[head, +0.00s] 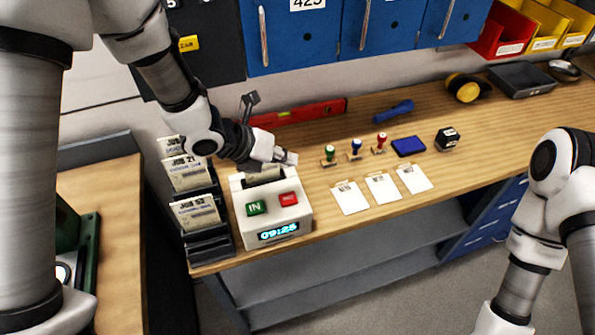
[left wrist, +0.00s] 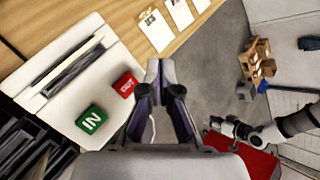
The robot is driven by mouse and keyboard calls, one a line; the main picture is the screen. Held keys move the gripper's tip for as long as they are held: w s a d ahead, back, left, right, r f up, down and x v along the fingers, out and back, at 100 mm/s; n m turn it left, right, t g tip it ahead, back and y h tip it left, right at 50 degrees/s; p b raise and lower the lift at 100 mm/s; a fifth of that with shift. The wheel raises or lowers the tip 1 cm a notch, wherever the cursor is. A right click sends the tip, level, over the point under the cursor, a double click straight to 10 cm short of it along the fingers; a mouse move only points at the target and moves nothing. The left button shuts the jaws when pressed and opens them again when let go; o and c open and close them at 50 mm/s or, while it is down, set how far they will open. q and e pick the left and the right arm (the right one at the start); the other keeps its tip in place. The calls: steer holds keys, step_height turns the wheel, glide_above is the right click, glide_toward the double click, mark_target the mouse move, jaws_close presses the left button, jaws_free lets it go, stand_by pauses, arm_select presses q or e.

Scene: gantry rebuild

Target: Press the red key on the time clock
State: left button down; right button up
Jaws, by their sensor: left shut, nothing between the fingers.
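The time clock (head: 277,227) is a white box on the wooden bench, with a green IN key (head: 257,208), a red key (head: 289,199) and a lit display reading 09:25. In the left wrist view the red key (left wrist: 126,84), marked OUT, and the green key (left wrist: 91,119) lie left of my fingers. My left gripper (head: 290,158) is shut and empty, above the back of the clock and apart from the red key. It also shows in the left wrist view (left wrist: 160,66). My right arm shows at the right of the head view, its gripper out of sight.
A rack of time cards (head: 198,213) stands close left of the clock. White cards (head: 382,188), hand stamps (head: 356,150) and a blue pad (head: 408,146) lie to the right. A red level (head: 300,113) lies behind. Blue cabinets (head: 300,40) hang above.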

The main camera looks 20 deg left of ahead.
mark_target(286, 198)
arm_select(q)
steer(key=shift+s+f+b, duration=0.35)
steer(key=shift+f+b, duration=0.15)
steer(key=shift+f, duration=0.1)
steer(key=shift+s+f+b, duration=0.35)
steer(key=shift+f+b, duration=0.15)
steer(key=shift+f, duration=0.05)
steer(key=f+b, duration=0.2)
steer(key=s+f+b, duration=0.1)
steer(key=f+b, duration=0.1)
steer(key=shift+f, duration=0.3)
steer(key=shift+w+f, duration=0.15)
steer(key=shift+f, duration=0.2)
steer(key=shift+w+f+b, duration=0.2)
steer(key=shift+b, duration=0.2)
steer(key=shift+s+r, duration=0.15)
steer(key=shift+s, duration=0.1)
arm_select(e)
step_height(286, 198, down, 6)
steer(key=s, duration=0.1)
steer(key=shift+s, duration=0.35)
arm_select(q)
steer(key=shift+w, duration=0.15)
arm_select(e)
steer(key=shift+w+f, duration=0.1)
